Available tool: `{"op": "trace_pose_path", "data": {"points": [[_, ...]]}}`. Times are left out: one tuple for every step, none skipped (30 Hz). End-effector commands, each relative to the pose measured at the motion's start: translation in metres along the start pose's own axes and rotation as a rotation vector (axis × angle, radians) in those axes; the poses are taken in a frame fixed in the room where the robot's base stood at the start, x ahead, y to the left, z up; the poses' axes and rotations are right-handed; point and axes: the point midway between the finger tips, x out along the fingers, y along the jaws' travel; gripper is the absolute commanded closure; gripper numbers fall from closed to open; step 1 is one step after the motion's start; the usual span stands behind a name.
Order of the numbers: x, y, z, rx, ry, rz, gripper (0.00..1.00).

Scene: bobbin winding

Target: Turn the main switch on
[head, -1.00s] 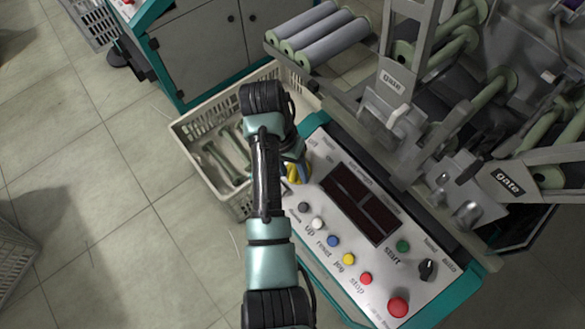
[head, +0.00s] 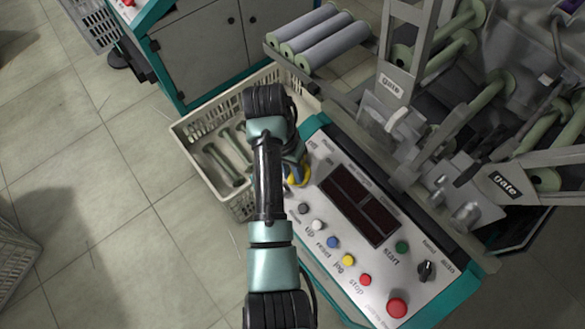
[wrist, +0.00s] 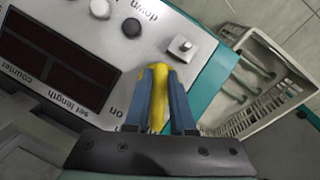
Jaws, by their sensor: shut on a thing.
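The main switch (wrist: 158,90) shows in the wrist view as a long yellow handle on the grey control panel (wrist: 205,42), with the word "on" printed to its left. My gripper (wrist: 160,80) has blue fingers, one on each side of the yellow handle, shut on it. In the head view, my gripper (head: 297,172) is at the panel's upper left corner, largely hidden under my arm. Part of the yellow handle shows there. The handle's base and its exact setting are hidden.
The panel has a dark display (head: 360,205), several coloured buttons, a black knob (head: 426,268) and a red stop button (head: 397,306). A crate of bobbins (head: 185,130) stands left of the panel. The winding machine with gates (head: 505,185) rises at right.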

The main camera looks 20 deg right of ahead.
Motion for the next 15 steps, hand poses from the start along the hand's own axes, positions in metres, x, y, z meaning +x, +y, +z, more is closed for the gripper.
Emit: {"op": "trace_pose_path", "data": {"points": [[-0.0028,0.001,0.0002,0.022,-0.001,-0.008,1.0],[-0.0031,0.0011,0.0001,0.037,-0.001,-0.014,1.0],[-0.0036,0.0012,0.0,0.061,-0.001,-0.023,1.0],[-0.004,0.0012,0.0001,0.079,-0.002,-0.032,1.0],[-0.0043,0.0011,-0.0001,0.1,-0.001,-0.04,1.0],[-0.0046,0.0013,-0.0001,0.13,-0.001,-0.051,1.0],[-0.0047,0.0014,0.0001,0.153,-0.002,-0.06,1.0],[-0.0049,0.0012,0.0001,0.176,-0.002,-0.071,1.0],[-0.0052,0.0013,0.0001,0.21,-0.002,-0.083,1.0],[-0.0055,0.001,-0.0001,0.236,-0.001,-0.095,1.0],[-0.0055,0.0009,0.0,0.263,-0.002,-0.105,1.0],[-0.0053,0.0011,-0.0001,0.298,-0.001,-0.119,1.0],[-0.0053,0.001,0.0001,0.325,-0.002,-0.129,1.0],[-0.0054,0.0007,-0.0002,0.352,-0.001,-0.141,1.0],[-0.0054,0.0008,-0.0003,0.388,-0.001,-0.154,1.0]]}}
